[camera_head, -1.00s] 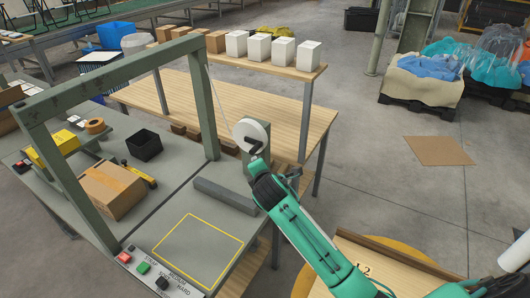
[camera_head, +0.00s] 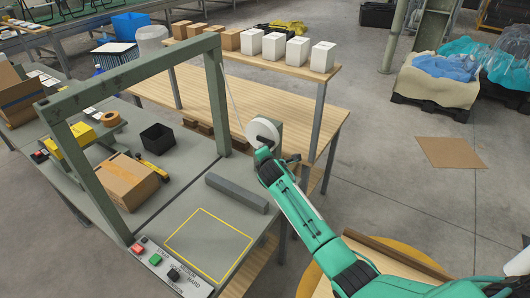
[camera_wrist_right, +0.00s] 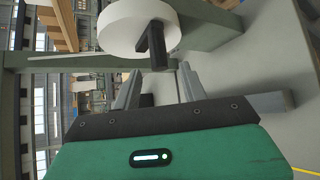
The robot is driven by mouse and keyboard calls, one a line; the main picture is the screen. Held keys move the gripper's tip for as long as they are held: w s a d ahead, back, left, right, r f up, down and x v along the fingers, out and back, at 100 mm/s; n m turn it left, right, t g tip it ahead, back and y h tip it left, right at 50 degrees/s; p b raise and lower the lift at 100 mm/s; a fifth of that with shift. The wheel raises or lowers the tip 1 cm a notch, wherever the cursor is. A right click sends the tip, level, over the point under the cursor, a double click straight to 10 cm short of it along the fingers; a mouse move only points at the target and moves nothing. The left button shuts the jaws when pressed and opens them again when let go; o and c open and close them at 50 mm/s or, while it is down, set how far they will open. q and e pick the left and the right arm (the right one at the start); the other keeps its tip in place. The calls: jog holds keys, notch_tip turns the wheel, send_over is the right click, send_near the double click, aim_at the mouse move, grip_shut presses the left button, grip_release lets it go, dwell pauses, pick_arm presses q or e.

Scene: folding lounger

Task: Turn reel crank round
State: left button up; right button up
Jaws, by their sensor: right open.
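The white reel (camera_head: 260,130) is mounted on a green-grey post at the right end of the frame bench. Its black crank (camera_head: 268,141) faces me and is partly covered by my gripper in the head view. In the right wrist view the reel (camera_wrist_right: 118,27) is at the top, and the crank's dark handle (camera_wrist_right: 156,46) points out toward the gripper. My right gripper (camera_head: 264,154) is open, just below the crank. In the right wrist view its two fingers (camera_wrist_right: 159,83) are apart, with the handle's end above the gap between them. My left gripper is out of view.
A green-grey frame (camera_head: 130,66) stands over the bench. A grey bar (camera_head: 236,193) lies near the reel, behind a yellow-outlined area (camera_head: 210,245). A wooden table (camera_head: 290,105) with a shelf of boxes stands behind. The floor to the right is mostly open.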

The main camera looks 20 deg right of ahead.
jog(key=shift+x, duration=0.9)
grip_shut()
